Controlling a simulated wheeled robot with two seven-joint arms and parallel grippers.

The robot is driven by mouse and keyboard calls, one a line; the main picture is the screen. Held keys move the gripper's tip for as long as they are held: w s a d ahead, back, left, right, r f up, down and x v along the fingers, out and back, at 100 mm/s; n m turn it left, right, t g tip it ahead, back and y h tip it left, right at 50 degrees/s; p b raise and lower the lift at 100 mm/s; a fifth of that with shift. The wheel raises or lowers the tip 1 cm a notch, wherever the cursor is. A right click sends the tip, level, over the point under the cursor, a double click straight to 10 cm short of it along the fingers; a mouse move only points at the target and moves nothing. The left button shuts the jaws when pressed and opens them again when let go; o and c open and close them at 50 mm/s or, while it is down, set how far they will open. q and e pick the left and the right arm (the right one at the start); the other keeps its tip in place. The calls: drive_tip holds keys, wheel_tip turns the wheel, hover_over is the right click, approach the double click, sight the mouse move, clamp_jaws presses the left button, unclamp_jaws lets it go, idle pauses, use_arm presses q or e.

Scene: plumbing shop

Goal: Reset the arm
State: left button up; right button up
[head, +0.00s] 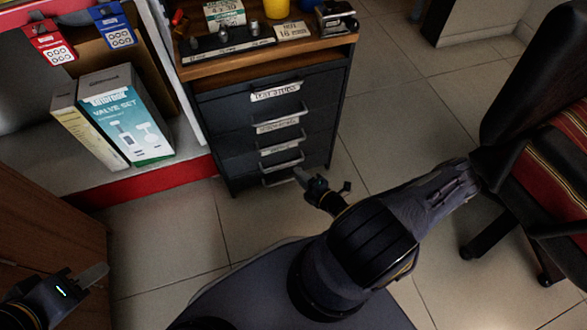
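My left gripper (92,276) is at the lower left, beside a brown wooden panel and above the tiled floor. Its grey fingers appear as one flat shape, so I cannot tell whether they are apart. My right arm is bent, with its elbow out to the right close to the chair. My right gripper (302,176) points toward the lower drawers of the dark cabinet. Its fingers are small and partly overlapped, and their opening is unclear. I see no object in either gripper.
A dark drawer cabinet (225,150) with a wooden top stands ahead. A black office chair (530,75) with a striped seat is at right. Valve set boxes (125,118) stand on a shelf with a red edge at left. Tiled floor (390,120) is open between cabinet and chair.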

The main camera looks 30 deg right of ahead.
drive_tip(key=shift+s, duration=0.35)
drive_tip(key=shift+r, duration=0.1)
drive_tip(key=a+r+n+g+y, duration=0.4)
drive_tip(key=r+n+g+y, duration=0.1)
drive_tip(key=r+n, duration=0.8)
drive_tip(key=a+r+n+g+y, duration=0.3)
drive_tip(key=r+n+g+y, duration=0.2)
drive_tip(key=r+n, duration=0.85)
drive_tip(key=s+a+r+n+h, duration=0.2)
drive_tip(key=s+r+n+h, duration=0.9)
drive_tip(key=n, duration=1.4)
drive_tip(key=s+r+y+p, duration=0.2)
drive_tip(key=s+r+p, duration=0.1)
drive_tip(key=r+p, duration=3.2)
wheel_tip(320, 180, up, 4)
drive_tip(key=shift+f, duration=0.15)
drive_tip(key=shift+d, duration=0.1)
